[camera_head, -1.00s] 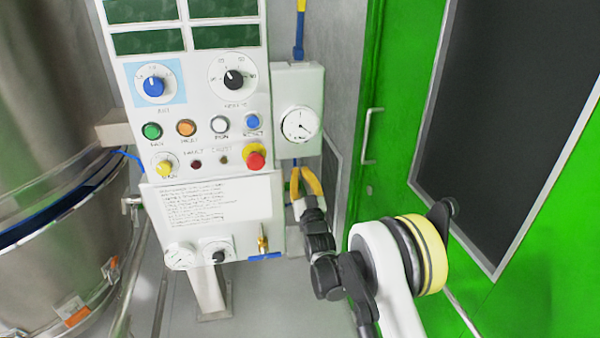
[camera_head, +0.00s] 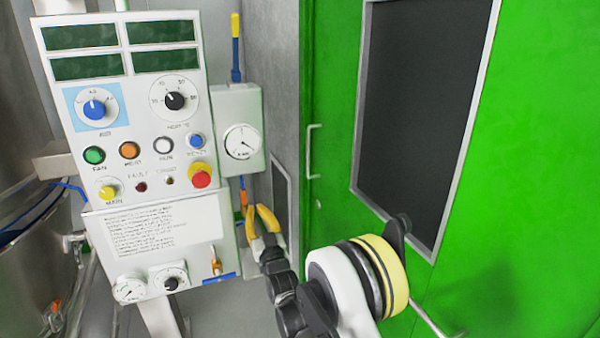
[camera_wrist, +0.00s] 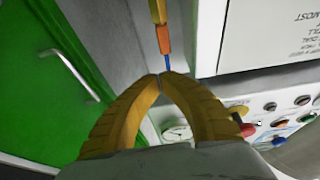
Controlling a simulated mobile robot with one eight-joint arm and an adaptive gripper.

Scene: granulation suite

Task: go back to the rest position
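My gripper (camera_head: 252,208) hangs in front of the grey wall, just right of the control panel (camera_head: 130,110) and below the small gauge box (camera_head: 253,105). In the wrist view its two yellow fingers (camera_wrist: 161,76) curve inward and their tips meet. Nothing shows held between them. The panel's knobs and buttons (camera_wrist: 290,118) show to the right of the fingers there, seen from a turned angle. My arm reaches up from the lower right in the head view.
A green door (camera_head: 330,150) with a handle (camera_head: 310,152) and a dark window (camera_head: 420,110) stands at the right. A steel vessel (camera_head: 25,240) is at the left edge. An orange and blue rod (camera_wrist: 164,38) shows beyond the fingertips.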

